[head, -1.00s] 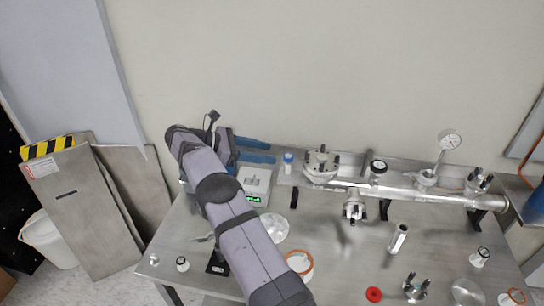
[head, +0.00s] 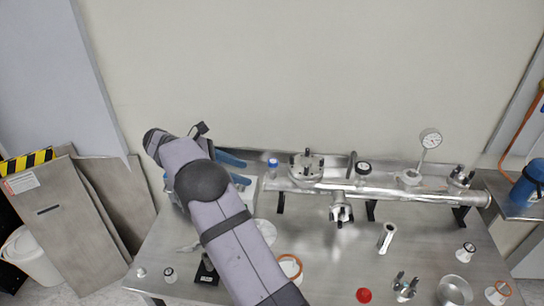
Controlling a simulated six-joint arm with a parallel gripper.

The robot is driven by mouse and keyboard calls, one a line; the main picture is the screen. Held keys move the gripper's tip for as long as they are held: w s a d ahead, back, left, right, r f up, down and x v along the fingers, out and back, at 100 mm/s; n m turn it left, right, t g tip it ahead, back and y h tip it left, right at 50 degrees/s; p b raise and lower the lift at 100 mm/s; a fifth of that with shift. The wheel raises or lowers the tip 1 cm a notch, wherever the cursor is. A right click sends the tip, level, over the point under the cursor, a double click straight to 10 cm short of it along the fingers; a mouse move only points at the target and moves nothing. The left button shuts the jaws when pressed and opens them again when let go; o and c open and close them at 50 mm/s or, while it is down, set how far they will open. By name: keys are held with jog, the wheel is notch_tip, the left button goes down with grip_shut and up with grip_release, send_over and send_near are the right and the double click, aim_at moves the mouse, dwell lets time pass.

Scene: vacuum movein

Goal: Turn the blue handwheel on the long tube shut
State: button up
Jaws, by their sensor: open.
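The long metal tube (head: 420,193) runs across the back of the steel table (head: 330,262). A small blue handwheel (head: 272,162) sits on a pale stem at the tube's left end. My arm reaches up from the bottom of the picture, and its wrist is at the upper left. My gripper (head: 247,172) points right with two blue fingers apart. It appears empty. The fingertips are a short way left of the blue handwheel and do not appear to touch it. The finger bases are hidden behind my arm.
A flange with dark bolts (head: 306,166), a black knob (head: 363,168) and a dial gauge (head: 430,139) stand along the tube. Loose fittings and a red cap (head: 364,295) lie at the front. A blue container (head: 528,183) stands right. The table's middle is mostly clear.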

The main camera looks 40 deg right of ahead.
jog(key=s+a+f+m+t+y, duration=0.1)
jog(key=s+a+f+m+y, duration=0.25)
jog(key=s+a, duration=0.45)
jog(key=s+a+f+m+t+y, duration=0.1)
jog(key=s+a+f+m+y, duration=0.3)
jog(key=s, duration=0.6)
jog(key=s+a+f+m+t+y, duration=0.1)
jog(key=s+a+m+y, duration=0.1)
jog(key=s+a+m, duration=0.5)
jog(key=n+t+h+b, duration=1.25)
jog(key=n+b, duration=1.55)
jog(key=b, duration=1.2)
send_near(273, 159)
jog(key=w+d+f+y, duration=0.1)
jog(key=w+d+f, duration=0.1)
jog(key=w+d, duration=0.2)
jog(key=shift+s+r+n+t+b, duration=0.25)
jog(key=shift+r+n+b, duration=0.4)
jog(key=shift+b, duration=0.1)
jog(key=shift+w, duration=0.1)
jog(key=shift+x, duration=3.6)
